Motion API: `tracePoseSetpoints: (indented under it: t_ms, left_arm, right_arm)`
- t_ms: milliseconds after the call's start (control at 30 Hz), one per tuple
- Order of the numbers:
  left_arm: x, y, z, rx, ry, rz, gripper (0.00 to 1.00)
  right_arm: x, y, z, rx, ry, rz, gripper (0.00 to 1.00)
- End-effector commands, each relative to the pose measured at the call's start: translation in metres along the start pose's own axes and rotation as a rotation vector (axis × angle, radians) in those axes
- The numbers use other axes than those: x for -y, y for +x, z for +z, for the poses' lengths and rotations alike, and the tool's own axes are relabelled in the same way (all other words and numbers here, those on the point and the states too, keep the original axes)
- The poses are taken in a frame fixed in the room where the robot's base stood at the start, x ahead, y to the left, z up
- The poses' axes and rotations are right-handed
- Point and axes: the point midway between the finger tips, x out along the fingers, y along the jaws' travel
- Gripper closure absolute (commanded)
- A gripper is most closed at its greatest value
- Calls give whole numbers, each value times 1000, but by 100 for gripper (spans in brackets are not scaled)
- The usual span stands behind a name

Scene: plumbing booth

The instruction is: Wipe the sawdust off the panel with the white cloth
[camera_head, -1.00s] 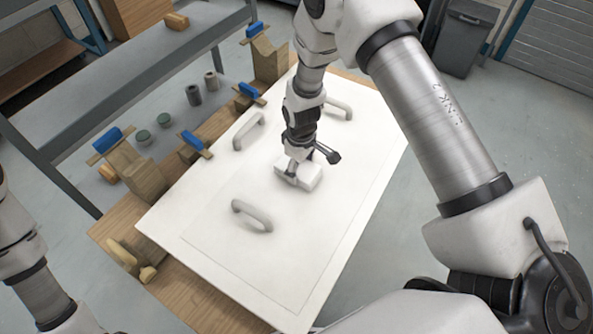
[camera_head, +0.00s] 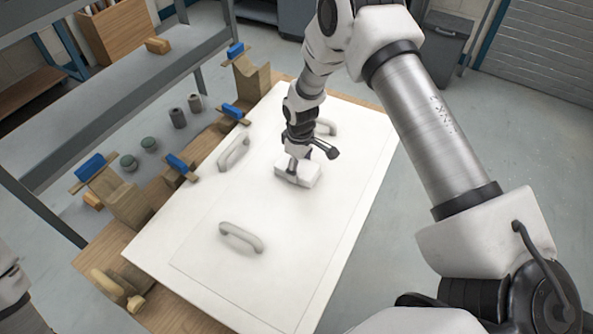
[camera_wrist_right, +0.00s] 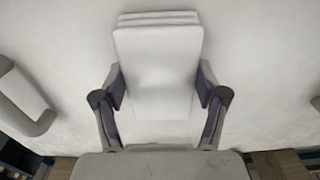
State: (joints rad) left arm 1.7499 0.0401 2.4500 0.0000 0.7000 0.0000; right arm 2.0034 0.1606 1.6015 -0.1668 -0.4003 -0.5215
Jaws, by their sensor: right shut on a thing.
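The white panel (camera_head: 200,240) lies on a wooden bench, with a thin line marked inside its edge. My right gripper (camera_head: 297,170) is over the panel's middle, shut on the folded white cloth (camera_head: 310,174). In the right wrist view the cloth (camera_wrist_right: 158,75) sits between the two fingers (camera_wrist_right: 160,92), against the white panel surface. I cannot make out distinct sawdust; only faint grey shading shows on the panel. My left gripper is not in view; only part of my left arm shows at the left edge.
Grey handles stand up from the panel: one at front (camera_head: 241,238), one at left (camera_head: 233,151), one behind my right gripper (camera_head: 326,127). Wooden blocks with blue-topped pieces (camera_head: 90,167) line the left bench edge. A grey shelf (camera_head: 110,95) stands beyond. Open floor lies right.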

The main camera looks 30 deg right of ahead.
Motion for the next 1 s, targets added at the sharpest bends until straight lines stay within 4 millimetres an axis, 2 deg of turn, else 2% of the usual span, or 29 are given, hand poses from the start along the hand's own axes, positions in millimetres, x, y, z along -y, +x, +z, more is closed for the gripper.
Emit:
tracePoseSetpoints:
  t_ms: [133, 367, 667, 1000]
  left_arm:
    - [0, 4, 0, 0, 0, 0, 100]
    - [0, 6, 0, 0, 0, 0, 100]
    - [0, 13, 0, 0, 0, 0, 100]
    - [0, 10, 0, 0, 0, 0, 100]
  right_arm:
    - [-16, 2, 0, -1, 2, 0, 56]
    - [-26, 1, -1, 0, 0, 0, 56]
    - [-55, 0, -2, -1, 2, 1, 56]
    - [-57, -4, -2, 0, 0, 0, 56]
